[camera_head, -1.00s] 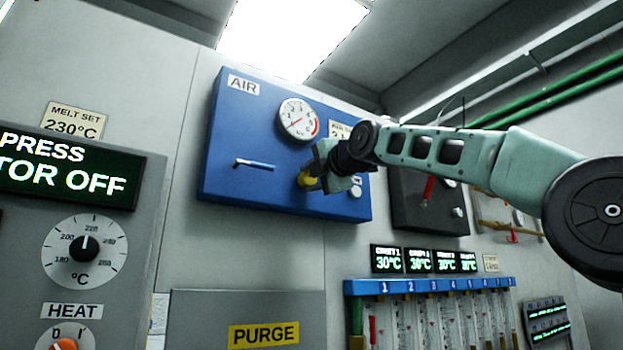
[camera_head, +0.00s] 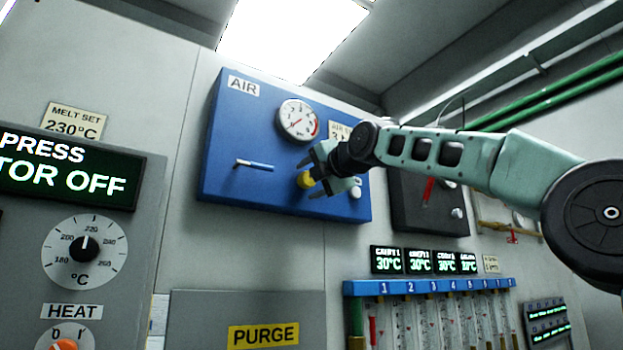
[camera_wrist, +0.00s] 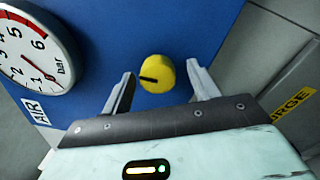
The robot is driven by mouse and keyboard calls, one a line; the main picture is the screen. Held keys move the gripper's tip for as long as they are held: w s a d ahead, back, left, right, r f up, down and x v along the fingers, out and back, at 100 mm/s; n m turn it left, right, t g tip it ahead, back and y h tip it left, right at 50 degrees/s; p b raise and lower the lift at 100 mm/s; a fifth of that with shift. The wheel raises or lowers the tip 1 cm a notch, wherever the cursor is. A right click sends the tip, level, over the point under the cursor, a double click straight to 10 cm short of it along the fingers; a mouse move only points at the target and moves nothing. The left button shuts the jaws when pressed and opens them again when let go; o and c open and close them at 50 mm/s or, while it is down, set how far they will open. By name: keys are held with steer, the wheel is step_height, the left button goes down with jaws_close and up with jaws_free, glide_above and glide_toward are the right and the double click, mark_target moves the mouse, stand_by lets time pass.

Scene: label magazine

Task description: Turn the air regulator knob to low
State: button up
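The yellow air regulator knob (camera_head: 305,180) sits on the blue AIR panel (camera_head: 225,140), partly covered by my gripper in the head view. In the wrist view the knob (camera_wrist: 158,74) shows whole, with a black pointer mark towards its left side. My gripper (camera_wrist: 160,82) is open, with one finger on each side of the knob and a visible gap to both. My gripper also shows in the head view (camera_head: 315,170). The pressure gauge (camera_head: 298,120) above the knob has its needle in the low part of the scale in the wrist view (camera_wrist: 35,50).
A blue lever handle (camera_head: 255,165) sticks out left of the knob. A dark box with a red lever (camera_head: 427,190) is on the right. Below are the numbered blue manifold (camera_head: 430,287) and the grey PURGE panel (camera_head: 220,305).

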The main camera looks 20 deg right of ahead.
steer(key=b+v, duration=1)
steer(key=v, duration=0.7)
steer(key=shift+s, duration=0.25)
steer(key=shift+r, duration=0.1)
